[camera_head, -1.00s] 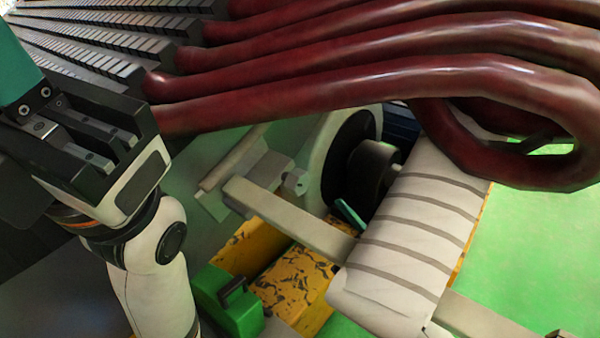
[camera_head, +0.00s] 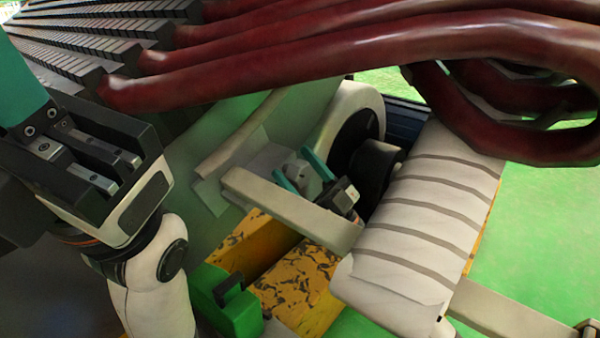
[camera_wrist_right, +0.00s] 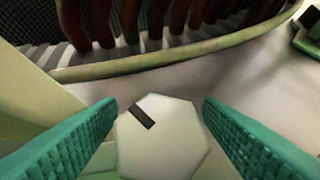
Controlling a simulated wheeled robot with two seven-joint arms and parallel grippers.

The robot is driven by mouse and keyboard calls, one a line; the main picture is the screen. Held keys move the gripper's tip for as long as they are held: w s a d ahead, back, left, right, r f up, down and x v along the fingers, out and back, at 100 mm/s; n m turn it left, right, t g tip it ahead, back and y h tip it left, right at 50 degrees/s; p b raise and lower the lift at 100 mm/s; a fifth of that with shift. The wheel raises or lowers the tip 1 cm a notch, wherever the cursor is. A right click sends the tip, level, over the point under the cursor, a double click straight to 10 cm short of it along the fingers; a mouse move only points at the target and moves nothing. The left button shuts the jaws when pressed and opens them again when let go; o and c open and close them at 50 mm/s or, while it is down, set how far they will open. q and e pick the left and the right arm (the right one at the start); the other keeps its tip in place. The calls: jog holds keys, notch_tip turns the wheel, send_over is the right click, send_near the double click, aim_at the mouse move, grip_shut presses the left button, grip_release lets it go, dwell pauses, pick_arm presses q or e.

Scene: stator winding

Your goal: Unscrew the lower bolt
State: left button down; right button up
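The lower bolt is a pale grey hex head (camera_head: 306,176) beside the stator's round end in the head view. In the right wrist view the bolt head (camera_wrist_right: 162,140) is large and near, with a dark slot-like mark on its face. My right gripper (camera_head: 300,173) has its two teal fingers apart, one on each side of the bolt head. The wrist view shows the gripper (camera_wrist_right: 160,118) open around the head; firm contact is not visible. My left gripper (camera_head: 22,85) is at the far left, away from the bolt; its teal finger part is cut off by the picture edge.
Dark red winding tubes (camera_head: 330,62) cross above. A pale bar (camera_head: 290,212) and a white wrapped block (camera_head: 425,225) lie close in front of my right gripper. A yellow worn base (camera_head: 295,285) and a green block (camera_head: 225,300) are below. Green floor (camera_head: 540,230) is clear at right.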

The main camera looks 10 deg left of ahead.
jog(key=c, duration=0.9)
jog(key=shift+o, duration=0.2)
jog(key=n+g, duration=0.1)
jog(key=n+g+p, duration=0.1)
jog(key=n+g+y+p, duration=0.1)
jog(key=n, duration=0.1)
jog(key=shift+r+g, duration=0.25)
jog(key=shift+g, duration=0.05)
jog(key=shift+f+n+g, duration=0.2)
jog(key=shift+n+g, duration=0.7)
jog(key=shift+n, duration=0.1)
jog(key=o, duration=1)
jog(key=shift+f, duration=0.1)
jog(key=shift+c, duration=0.2)
